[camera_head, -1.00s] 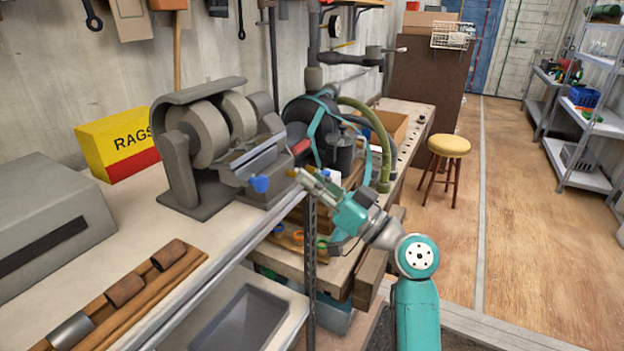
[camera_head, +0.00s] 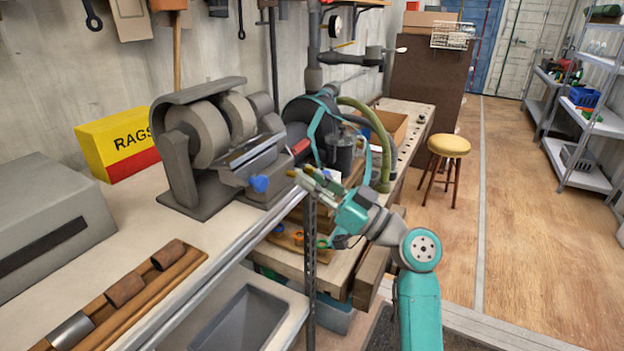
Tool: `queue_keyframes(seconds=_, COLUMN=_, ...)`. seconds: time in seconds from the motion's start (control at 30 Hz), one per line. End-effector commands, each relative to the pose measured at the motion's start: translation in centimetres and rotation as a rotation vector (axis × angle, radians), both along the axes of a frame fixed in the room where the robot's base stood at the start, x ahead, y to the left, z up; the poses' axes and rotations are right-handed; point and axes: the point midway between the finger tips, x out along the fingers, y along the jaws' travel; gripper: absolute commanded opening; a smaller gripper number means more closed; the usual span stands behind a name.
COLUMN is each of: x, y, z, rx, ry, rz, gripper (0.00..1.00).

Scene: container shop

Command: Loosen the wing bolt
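The blue wing bolt (camera_head: 259,184) sticks out from the front of the grey bench grinder (camera_head: 207,140), below its tool rest. My gripper (camera_head: 297,178) is to the right of the wing bolt, with a visible gap between them. Its fingers point left toward the bolt, and nothing shows between them. The fingers are small and seen nearly edge-on, so how far apart they are is unclear.
A yellow and red RAGS box (camera_head: 115,143) stands behind the grinder. A grey box (camera_head: 45,222) and a wooden rack with cylinders (camera_head: 125,290) lie on the bench at left. A metal post (camera_head: 310,270) stands below my gripper. A yellow stool (camera_head: 448,146) stands on open floor.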

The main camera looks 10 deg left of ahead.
Motion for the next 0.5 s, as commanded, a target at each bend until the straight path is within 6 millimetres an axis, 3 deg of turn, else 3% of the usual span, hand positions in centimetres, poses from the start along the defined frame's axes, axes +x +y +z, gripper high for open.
queue_keyframes(seconds=0.37, x=0.0, y=-0.1, z=0.0, rx=0.001, ry=0.000, rz=-0.001, gripper=0.31)
queue_keyframes(seconds=0.5, x=-0.4, y=-1.2, z=-0.5, rx=0.001, ry=0.000, rz=-0.002, gripper=0.31)
